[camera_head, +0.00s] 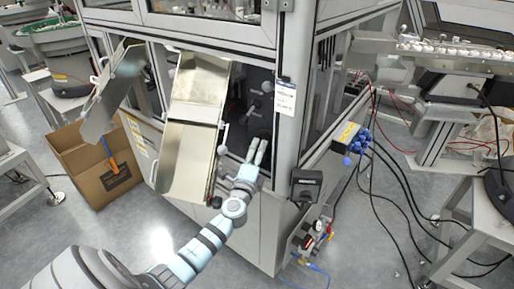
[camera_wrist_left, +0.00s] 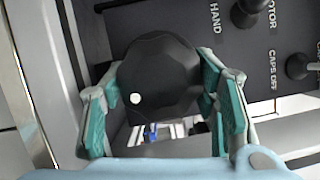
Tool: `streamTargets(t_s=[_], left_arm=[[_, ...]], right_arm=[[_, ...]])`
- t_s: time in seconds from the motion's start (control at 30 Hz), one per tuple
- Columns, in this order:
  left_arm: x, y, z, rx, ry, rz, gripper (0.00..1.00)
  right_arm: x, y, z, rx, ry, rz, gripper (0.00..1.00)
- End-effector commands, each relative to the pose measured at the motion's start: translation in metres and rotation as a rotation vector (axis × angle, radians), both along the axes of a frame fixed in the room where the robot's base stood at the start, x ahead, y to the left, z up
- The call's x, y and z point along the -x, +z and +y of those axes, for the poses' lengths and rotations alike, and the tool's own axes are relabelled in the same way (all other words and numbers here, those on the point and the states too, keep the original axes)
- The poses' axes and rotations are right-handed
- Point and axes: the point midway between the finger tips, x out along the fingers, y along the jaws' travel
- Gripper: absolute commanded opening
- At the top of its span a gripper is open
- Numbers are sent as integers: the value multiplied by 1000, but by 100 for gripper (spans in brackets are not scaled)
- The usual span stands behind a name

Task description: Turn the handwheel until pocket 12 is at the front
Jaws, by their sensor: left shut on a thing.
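The handwheel (camera_wrist_left: 160,70) is a black, lobed knob with one white dot on its face, seen close up in the left wrist view. My left gripper (camera_wrist_left: 160,105) has its green-padded fingers on either side of the knob and is shut on it. In the head view my left gripper (camera_head: 258,152) reaches into the machine's open bay at a dark panel (camera_head: 260,92). The handwheel cannot be made out there. No pocket numbers can be read in either view. My right gripper is not in view.
Beside the wheel, the panel (camera_wrist_left: 240,50) carries black knobs and the labels HAND, MOTOR and CAPS OFF. A metal chute (camera_head: 187,160) stands just left of my arm, with a cardboard box (camera_head: 95,170) farther left. A grey post (camera_head: 290,90) bounds the bay on the right.

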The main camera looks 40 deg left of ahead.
Motion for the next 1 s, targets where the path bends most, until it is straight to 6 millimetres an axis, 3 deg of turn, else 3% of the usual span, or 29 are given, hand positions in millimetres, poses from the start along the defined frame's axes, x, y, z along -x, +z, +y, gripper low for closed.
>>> streamTargets(t_s=[0.03, 0.5, 1.0], left_arm=[[0, 5, 1, 40, 2, 1, 26], [1, 5, 1, 452, 4, -8, 26], [1, 1, 1, 640, 5, -12, 26]], right_arm=[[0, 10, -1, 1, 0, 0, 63], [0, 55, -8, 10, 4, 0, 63], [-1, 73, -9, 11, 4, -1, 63]])
